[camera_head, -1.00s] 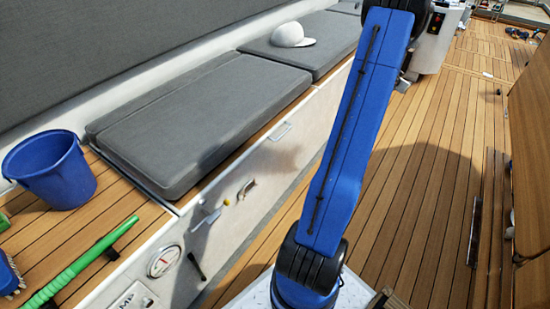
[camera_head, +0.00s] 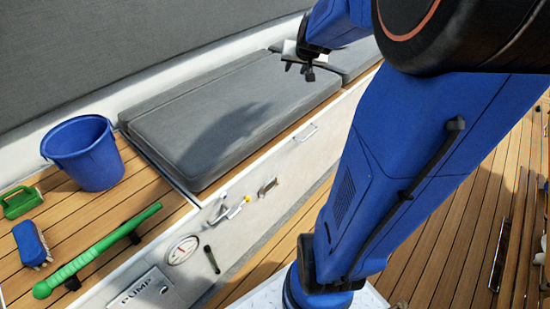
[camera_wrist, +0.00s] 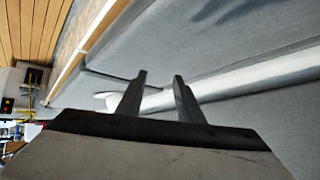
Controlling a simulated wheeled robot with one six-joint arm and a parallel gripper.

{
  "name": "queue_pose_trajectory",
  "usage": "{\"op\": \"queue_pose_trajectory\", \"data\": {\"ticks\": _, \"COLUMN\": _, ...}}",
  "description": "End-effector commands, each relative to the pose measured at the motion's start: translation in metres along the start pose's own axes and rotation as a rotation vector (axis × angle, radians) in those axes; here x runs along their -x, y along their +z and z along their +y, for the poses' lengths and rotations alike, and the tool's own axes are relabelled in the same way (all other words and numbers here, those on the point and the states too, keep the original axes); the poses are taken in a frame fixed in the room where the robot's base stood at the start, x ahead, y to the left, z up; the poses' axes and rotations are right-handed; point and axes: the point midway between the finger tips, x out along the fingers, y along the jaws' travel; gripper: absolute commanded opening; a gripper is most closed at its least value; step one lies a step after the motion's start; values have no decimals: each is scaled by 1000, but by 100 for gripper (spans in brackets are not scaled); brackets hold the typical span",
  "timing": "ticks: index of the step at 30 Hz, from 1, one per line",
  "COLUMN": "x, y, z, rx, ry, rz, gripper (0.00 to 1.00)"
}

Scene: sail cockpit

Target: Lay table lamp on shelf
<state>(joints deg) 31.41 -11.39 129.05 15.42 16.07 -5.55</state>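I cannot make out a table lamp in either view, and nothing is clearly a shelf. My gripper (camera_head: 300,70) shows at the top of the head view, above the grey seat cushions. In the wrist view my gripper (camera_wrist: 160,78) has two dark fingers standing apart with nothing between them. Past the fingers are grey cushion surfaces and a white ledge. A white shape beside the left finger may be the cap, but I cannot tell. My arm covers much of the right half of the head view.
A blue bucket (camera_head: 84,152), a green scoop-like object (camera_head: 20,202), a blue brush (camera_head: 32,243) and a green bar (camera_head: 98,250) are on the wooden bench. A long grey cushion (camera_head: 230,128) lies beyond. Latches and a gauge (camera_head: 182,250) are on the white bench front.

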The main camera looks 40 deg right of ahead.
Motion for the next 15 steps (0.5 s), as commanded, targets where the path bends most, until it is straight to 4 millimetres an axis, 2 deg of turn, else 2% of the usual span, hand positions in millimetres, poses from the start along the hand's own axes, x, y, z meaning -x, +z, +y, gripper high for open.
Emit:
{"op": "queue_pose_trajectory", "data": {"ticks": 1, "x": 18, "y": 17, "z": -22, "rx": 38, "ry": -31, "rz": -24, "gripper": 33}}
{"op": "queue_pose_trajectory", "data": {"ticks": 6, "x": 72, "y": 82, "z": -68, "rx": 158, "ry": -105, "rz": -125, "gripper": 33}}
{"op": "queue_pose_trajectory", "data": {"ticks": 10, "x": 112, "y": 133, "z": -89, "rx": 253, "ry": -149, "rz": -197, "gripper": 33}}
{"op": "queue_pose_trajectory", "data": {"ticks": 15, "x": 163, "y": 200, "z": -97, "rx": 379, "ry": -191, "rz": -287, "gripper": 33}}
